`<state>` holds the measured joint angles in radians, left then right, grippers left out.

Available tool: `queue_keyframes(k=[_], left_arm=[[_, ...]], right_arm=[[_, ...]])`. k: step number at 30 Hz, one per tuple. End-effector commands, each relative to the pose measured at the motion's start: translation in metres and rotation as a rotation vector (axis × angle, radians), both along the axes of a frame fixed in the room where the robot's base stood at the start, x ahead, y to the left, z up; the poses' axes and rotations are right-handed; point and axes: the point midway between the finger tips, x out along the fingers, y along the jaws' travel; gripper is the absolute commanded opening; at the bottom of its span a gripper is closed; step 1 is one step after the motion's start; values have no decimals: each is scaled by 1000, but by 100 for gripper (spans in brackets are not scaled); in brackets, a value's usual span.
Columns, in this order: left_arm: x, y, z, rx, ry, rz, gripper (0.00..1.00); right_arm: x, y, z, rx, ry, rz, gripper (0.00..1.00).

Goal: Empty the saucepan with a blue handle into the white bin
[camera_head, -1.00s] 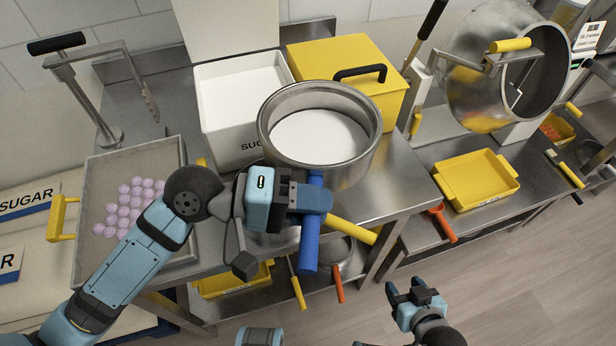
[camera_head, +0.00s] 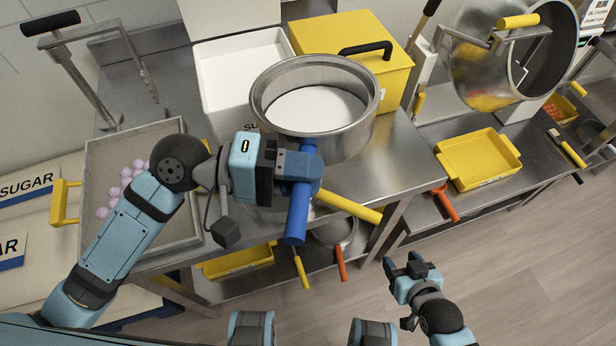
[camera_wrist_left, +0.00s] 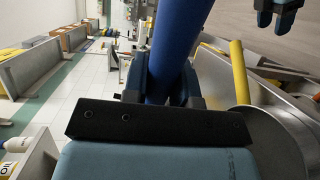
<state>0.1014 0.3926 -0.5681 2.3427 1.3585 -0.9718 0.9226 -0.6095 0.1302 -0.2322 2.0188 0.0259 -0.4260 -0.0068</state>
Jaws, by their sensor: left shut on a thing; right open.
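The saucepan (camera_head: 350,138) is a wide steel pan with white contents (camera_head: 317,110) inside. It is held roughly upright at the table's front, partly in front of the white bin (camera_head: 215,105). Its blue handle (camera_head: 297,215) points toward me. My left gripper (camera_head: 305,172) is shut on the blue handle near the pan wall. The handle also shows between the fingers in the left wrist view (camera_wrist_left: 172,50). Whether the pan touches the table is hidden. The white bin stands behind and to the left, its front partly covered by the pan and my arm. My right gripper (camera_head: 408,272) is open and empty over the floor.
A yellow box (camera_head: 385,80) with a black handle stands right of the bin. A tray (camera_head: 180,135) with pink gummies lies left, beneath my left arm. A yellow handle (camera_head: 348,206) juts out below the pan. A tilted steel drum (camera_head: 470,70) and yellow tray (camera_head: 475,160) are right.

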Motion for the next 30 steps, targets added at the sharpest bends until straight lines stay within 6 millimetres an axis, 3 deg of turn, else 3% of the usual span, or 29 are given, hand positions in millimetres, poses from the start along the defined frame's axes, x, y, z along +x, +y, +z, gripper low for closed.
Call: queue_keyframes(k=[23,30], left_arm=[[15,13,34,-96,101,1,0],[14,13,33,-96,101,1,0]], right_arm=[[-1,1,3,-1,-2,3,56],[-1,1,3,-2,-3,4,56]])
